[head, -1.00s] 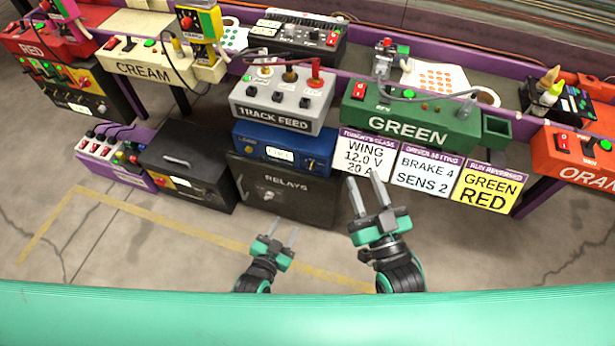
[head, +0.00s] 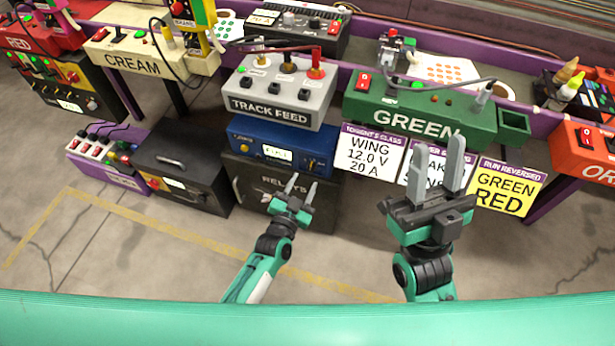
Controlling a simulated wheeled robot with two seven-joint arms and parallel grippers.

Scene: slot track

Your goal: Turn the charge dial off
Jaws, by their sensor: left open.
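No dial in view carries a readable charge label, so I cannot tell which one is the charge dial. The blue unit (head: 264,142) under the grey track feed box (head: 275,100) has a lit display and small controls at its right. The dark charger-like box (head: 186,160) to its left also has a lit display and a red control. My left gripper (head: 303,180) is open and empty, in front of the black relays cabinet (head: 250,195) and below the blue unit.
Signs for wing (head: 368,155) and run reversed (head: 507,187) hang from the purple table edge; my right gripper partly covers the sign between them. A purple switch box (head: 107,160) sits at the left. Cables loop over the table. The floor in front is clear.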

